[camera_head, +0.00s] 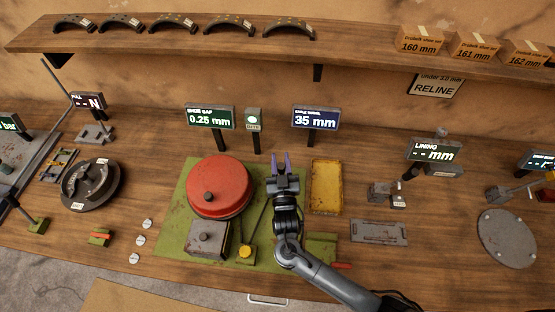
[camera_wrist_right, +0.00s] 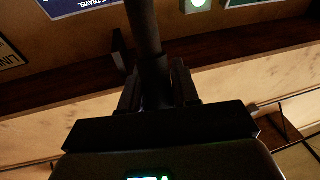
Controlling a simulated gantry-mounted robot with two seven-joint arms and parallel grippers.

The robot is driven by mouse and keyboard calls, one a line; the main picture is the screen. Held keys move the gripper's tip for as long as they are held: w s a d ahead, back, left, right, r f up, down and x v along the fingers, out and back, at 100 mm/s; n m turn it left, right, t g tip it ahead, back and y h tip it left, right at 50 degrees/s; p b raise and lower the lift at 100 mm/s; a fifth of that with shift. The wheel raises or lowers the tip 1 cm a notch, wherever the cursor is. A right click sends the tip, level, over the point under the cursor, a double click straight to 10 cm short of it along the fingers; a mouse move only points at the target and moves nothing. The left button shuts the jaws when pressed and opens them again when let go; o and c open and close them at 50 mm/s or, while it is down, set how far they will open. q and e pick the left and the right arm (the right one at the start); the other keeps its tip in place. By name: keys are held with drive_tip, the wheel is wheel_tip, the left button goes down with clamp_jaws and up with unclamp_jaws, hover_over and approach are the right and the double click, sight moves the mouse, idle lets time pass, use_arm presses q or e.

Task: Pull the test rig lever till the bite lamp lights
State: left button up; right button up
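The test rig has a green base plate (camera_head: 184,240) with a red drum (camera_head: 220,185) on it. Behind it stands the bite lamp (camera_head: 253,117), its round face a bright pale green-white. My right gripper (camera_head: 281,161) is upright beside the drum's right side. In the right wrist view a dark upright rod, the lever (camera_wrist_right: 145,30), runs between its two fingers, which lie close against both sides. In the head view the gripper and arm mostly hide the lever. The cable travel sign (camera_head: 316,119) reads 35 mm; the gap sign (camera_head: 211,117) reads 0.25 mm. My left gripper is not in view.
A yellow tray (camera_head: 326,187) stands just right of my gripper. A grey block (camera_head: 209,240) and a yellow knob (camera_head: 245,252) sit at the rig's front. A dark drum assembly (camera_head: 91,184) lies left. A shelf (camera_head: 350,50) with shoes and boxes runs above.

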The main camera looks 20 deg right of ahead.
drive_tip(key=o, duration=0.4)
drive_tip(key=shift+c, duration=0.2)
drive_tip(key=b+v, duration=0.2)
drive_tip(key=v, duration=0.9)
drive_tip(key=shift+d, duration=0.1)
